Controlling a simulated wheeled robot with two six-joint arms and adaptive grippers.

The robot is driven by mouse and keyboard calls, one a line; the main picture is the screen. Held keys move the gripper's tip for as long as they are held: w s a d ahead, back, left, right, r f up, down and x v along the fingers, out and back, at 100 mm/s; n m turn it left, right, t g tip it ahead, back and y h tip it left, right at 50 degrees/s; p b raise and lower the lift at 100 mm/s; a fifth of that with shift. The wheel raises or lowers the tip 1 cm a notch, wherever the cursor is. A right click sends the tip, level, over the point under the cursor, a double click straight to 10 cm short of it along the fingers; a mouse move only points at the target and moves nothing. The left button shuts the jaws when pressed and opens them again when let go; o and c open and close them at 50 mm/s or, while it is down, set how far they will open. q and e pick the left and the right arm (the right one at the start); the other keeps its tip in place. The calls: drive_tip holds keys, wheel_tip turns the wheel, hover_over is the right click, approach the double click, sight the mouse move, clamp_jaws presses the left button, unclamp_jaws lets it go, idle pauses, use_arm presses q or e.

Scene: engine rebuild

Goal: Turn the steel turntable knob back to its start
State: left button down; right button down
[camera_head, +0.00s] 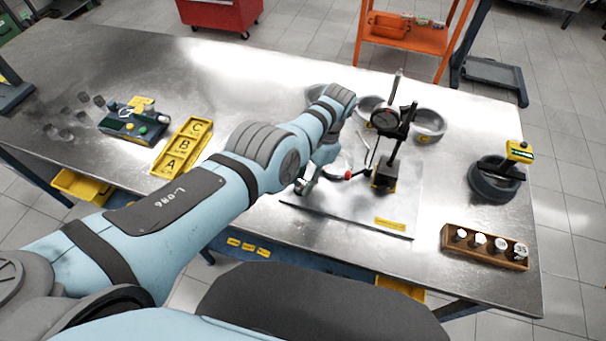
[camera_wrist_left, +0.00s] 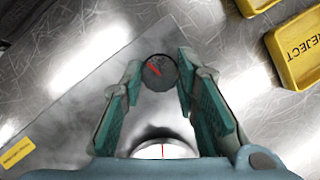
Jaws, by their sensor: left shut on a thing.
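The turntable knob (camera_wrist_left: 159,78) is a small round dark grey disc with a red line on its top. My left gripper (camera_wrist_left: 159,80) is shut on the knob, with one teal-padded finger on each side. A pale round part (camera_wrist_left: 165,149) with a red line lies nearer the wrist, partly cut off by the gripper body. In the head view my left gripper (camera_head: 310,180) is low over the steel plate (camera_head: 345,217), and my arm hides most of the knob. My right gripper is out of view.
A dial gauge (camera_head: 385,119) on a black stand (camera_head: 384,178) rises from the plate beside my left wrist. Grey rings (camera_head: 430,124) lie behind it. A yellow A-B-C tray (camera_head: 182,147) is left of my arm. A wooden rack (camera_head: 485,246) stands at the right front.

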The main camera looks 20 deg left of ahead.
use_arm(q)
drive_tip(key=shift+r+m+y+p, duration=0.1)
drive_tip(key=shift+m+y+p, duration=0.2)
drive_tip(key=shift+m+p, duration=0.6)
drive_tip(key=shift+m, duration=0.3)
drive_tip(key=c, duration=1.2)
unclamp_jaws()
drive_tip(key=shift+c, duration=0.2)
drive_tip(key=shift+t, duration=0.3)
